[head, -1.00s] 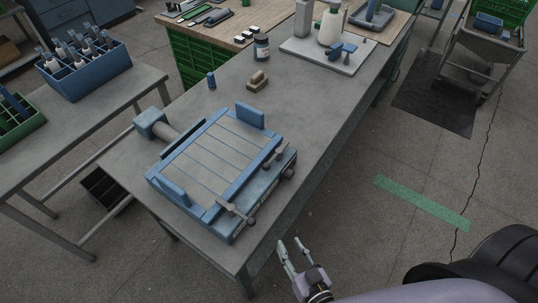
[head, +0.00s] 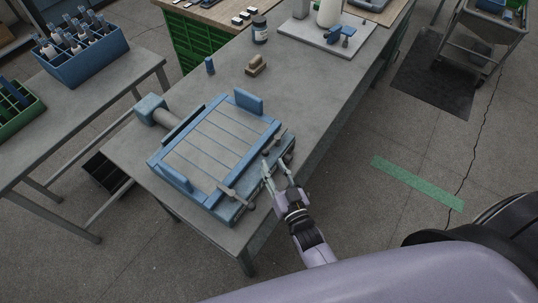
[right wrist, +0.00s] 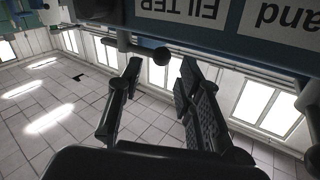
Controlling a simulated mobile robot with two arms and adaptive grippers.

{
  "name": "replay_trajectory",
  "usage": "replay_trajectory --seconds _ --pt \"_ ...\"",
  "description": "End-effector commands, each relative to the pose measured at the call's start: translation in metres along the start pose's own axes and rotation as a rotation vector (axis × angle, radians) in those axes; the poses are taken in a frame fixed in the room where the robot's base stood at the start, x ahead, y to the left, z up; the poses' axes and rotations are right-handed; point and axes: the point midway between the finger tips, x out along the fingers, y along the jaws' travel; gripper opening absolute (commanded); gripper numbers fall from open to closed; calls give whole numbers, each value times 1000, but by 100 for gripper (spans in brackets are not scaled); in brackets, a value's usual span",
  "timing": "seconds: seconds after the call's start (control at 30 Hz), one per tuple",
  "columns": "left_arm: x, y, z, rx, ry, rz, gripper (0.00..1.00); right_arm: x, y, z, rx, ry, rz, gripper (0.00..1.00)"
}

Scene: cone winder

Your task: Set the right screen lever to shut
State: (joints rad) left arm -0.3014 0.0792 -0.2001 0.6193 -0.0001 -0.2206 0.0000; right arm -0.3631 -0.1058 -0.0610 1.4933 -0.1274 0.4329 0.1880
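A blue-framed machine with a slatted grey top (head: 215,145) stands on the grey table. Two small levers sit along its front right edge: the right lever (head: 280,138) at the far end and the other lever (head: 236,196) at the near end. My right gripper (head: 278,164) is open and empty at that edge, just below the right lever. In the right wrist view its two fingers (right wrist: 155,85) are spread, with a dark round lever knob (right wrist: 160,57) beyond and between them. I cannot tell whether they touch. My left gripper is not in view.
A wooden block (head: 257,66), a small blue bottle (head: 210,66) and a dark jar (head: 260,30) stand behind on the table. The floor by the green tape (head: 417,183) is clear.

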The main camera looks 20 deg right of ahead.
Motion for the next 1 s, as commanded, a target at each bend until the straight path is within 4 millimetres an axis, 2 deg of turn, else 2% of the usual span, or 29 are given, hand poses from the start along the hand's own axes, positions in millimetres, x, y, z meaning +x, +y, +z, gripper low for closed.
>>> replay_trajectory --seconds 0.1,0.23,0.63,1.0 --pt "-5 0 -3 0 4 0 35 21 -1 -2 1 2 0 33" --pt "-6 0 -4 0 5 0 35 33 0 -1 1 1 0 33" --pt "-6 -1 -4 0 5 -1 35 40 0 0 0 0 0 32" --pt "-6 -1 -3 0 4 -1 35 40 0 0 0 0 0 8"
